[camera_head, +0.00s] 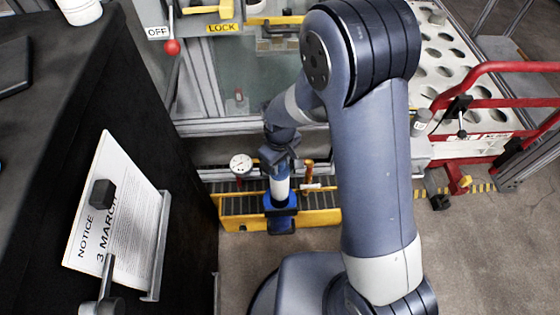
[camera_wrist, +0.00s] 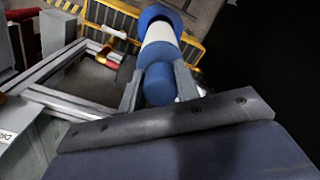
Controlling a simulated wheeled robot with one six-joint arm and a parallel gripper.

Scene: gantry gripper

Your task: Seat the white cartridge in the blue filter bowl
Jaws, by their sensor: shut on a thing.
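The white cartridge (camera_head: 281,187) hangs upright below my gripper (camera_head: 279,158) in the head view, with its lower end at the blue filter bowl (camera_head: 282,206). In the wrist view my gripper (camera_wrist: 158,88) has its two fingers on either side of the cartridge's rounded blue top end. The cartridge's white body (camera_wrist: 160,34) lies beyond, and the blue bowl (camera_wrist: 156,14) shows behind it. The cartridge lines up with the bowl. Its lower end is hidden, so I cannot tell how deep it sits.
The bowl stands at a yellow-sided roller conveyor (camera_head: 236,225). A round gauge (camera_head: 241,164) is left of the cartridge and an orange-handled tool (camera_head: 309,174) is right of it. A dark cabinet (camera_head: 150,110) is at left, red rails (camera_head: 500,103) at right.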

